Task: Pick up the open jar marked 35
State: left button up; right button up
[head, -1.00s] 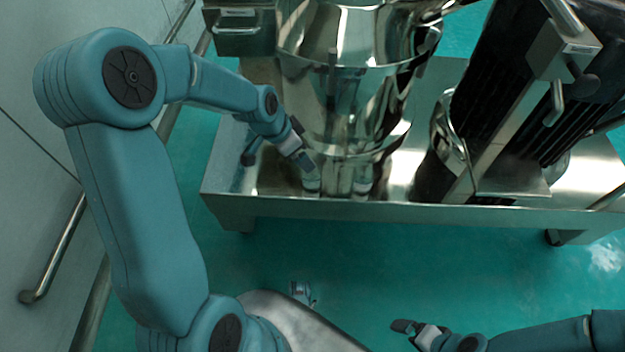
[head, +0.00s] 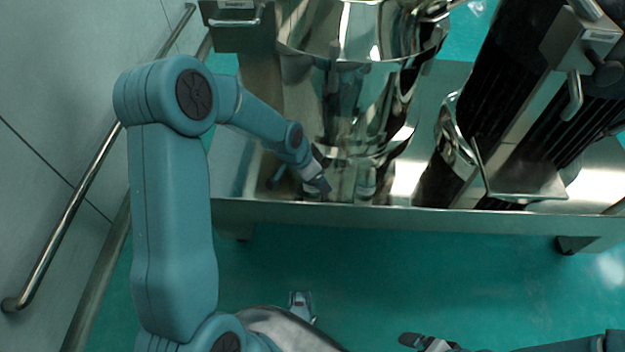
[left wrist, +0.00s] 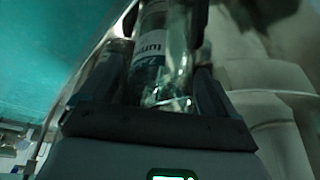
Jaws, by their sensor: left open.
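A clear glass jar with a pale printed label (left wrist: 150,48) fills the middle of the left wrist view, between the two dark fingers of my open left gripper (left wrist: 160,68). Its number is not readable, and its top is cut off by the picture's edge. In the head view my left gripper (head: 321,186) is low at the front of the steel tray, by the base of the steel vessel, and hides what is between its fingers. A small jar (head: 366,180) shows to its right. My right gripper (head: 420,342) is at the bottom edge, its finger gap unclear.
The steel sieve vessel (head: 350,110) stands on the tray, close behind my left gripper. The tray's raised front rim (head: 430,219) runs in front. A dark ribbed machine with a steel bracket (head: 520,183) stands at the right. Green floor (head: 430,280) lies open in front.

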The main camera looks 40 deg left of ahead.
pick_arm(q)
jog(key=c, duration=1)
jog(key=shift+r, duration=0.1)
jog(key=shift+c, duration=0.2)
